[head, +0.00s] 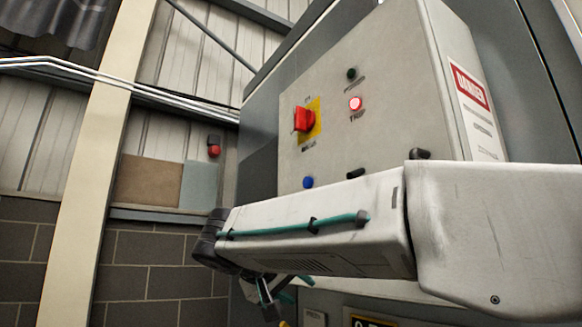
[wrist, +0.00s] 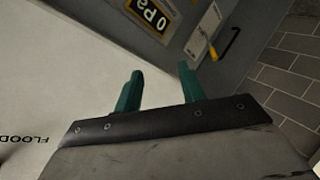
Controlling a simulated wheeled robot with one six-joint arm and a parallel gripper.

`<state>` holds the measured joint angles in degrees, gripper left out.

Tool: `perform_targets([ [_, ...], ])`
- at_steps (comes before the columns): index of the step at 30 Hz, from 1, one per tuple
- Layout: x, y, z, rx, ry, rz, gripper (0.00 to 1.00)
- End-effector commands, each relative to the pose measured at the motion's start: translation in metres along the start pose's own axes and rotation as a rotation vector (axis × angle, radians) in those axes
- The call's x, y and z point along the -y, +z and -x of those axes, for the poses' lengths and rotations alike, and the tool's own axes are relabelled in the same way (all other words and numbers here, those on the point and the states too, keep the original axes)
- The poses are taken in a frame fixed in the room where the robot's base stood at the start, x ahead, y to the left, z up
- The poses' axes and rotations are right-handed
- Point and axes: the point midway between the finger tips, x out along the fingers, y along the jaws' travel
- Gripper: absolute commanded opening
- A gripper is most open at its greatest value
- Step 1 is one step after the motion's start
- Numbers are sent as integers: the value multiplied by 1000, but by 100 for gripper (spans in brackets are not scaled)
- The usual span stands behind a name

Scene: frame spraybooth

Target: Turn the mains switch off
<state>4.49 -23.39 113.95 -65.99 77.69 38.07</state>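The mains switch is a red rotary handle (head: 304,119) on a yellow plate (head: 315,128), on the upper left of a grey control panel (head: 400,105) in the head view. My arm crosses in front of the panel's lower part, below the switch. My gripper (head: 276,298) hangs at the arm's far left end, lower than the switch and apart from it, partly hidden by the arm. In the wrist view, the two green fingers of my gripper (wrist: 160,82) stand apart with nothing between them. The switch does not show in the wrist view.
A lit red lamp (head: 355,103), a dark green button (head: 351,73), a blue button (head: 308,182) and black knobs (head: 355,173) are on the panel. A danger label (head: 471,88) is on its side. In the wrist view, a yellow handle (wrist: 226,43) is on the grey cabinet.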

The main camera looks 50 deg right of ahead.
Motion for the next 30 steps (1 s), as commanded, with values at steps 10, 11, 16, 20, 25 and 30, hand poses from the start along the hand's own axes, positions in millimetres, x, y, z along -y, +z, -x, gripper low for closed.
perform_targets([
  [10, -155, -217, 74, -634, 686, -490, 40],
  [11, -162, -227, 83, -682, 721, -518, 40],
  [16, -184, -259, 118, -877, 847, -610, 40],
  [20, -193, -267, 126, -929, 877, -632, 40],
  [25, -214, -277, 119, -931, 881, -633, 40],
  [30, -237, -288, 110, -930, 880, -632, 40],
])
